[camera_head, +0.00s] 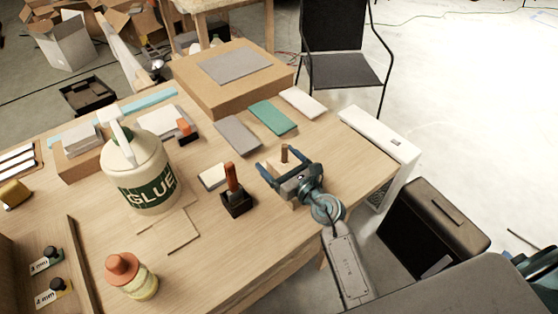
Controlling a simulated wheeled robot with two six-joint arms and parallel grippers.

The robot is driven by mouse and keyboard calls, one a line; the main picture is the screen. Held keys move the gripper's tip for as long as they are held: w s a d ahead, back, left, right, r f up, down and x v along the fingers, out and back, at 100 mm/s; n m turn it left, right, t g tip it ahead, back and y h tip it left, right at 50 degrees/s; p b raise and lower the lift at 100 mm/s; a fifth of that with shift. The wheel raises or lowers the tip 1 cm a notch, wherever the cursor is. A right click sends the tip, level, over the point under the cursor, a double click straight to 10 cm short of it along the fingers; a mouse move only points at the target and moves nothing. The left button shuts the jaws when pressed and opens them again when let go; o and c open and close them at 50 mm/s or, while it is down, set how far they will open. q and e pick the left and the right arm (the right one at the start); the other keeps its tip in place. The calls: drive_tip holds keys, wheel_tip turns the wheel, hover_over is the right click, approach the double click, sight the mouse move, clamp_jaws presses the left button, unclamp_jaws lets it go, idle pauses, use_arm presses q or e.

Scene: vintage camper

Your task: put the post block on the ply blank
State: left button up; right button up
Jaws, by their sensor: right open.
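The post block (285,153), a pale wooden block with a short brown upright post, stands near the table's right front edge. My right gripper (284,172) is open at it, with the blue fingers to either side. The gripper body hides part of the block, and I cannot tell whether the fingers touch it. A thin, pale wooden sheet that looks like the ply blank (183,232) lies flat on the table, left of the gripper and in front of the glue jug. My left gripper is not in view.
A glue jug (139,172), a dark holder with an orange-handled tool (236,201) and an orange-capped bottle (133,278) stand around the sheet. Grey (237,136), green (273,118) and white (303,103) slabs lie behind the gripper. Bare tabletop lies at front centre.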

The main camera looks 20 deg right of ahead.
drive_tip(key=shift+s+d+f, duration=0.15)
drive_tip(key=shift+s+d, duration=0.1)
drive_tip(key=shift+s, duration=0.15)
drive_tip(key=b+v, duration=0.2)
drive_tip(key=v, duration=0.8)
drive_tip(key=shift+s, duration=0.25)
drive_tip(key=shift+s+d, duration=0.1)
drive_tip(key=shift+s, duration=0.2)
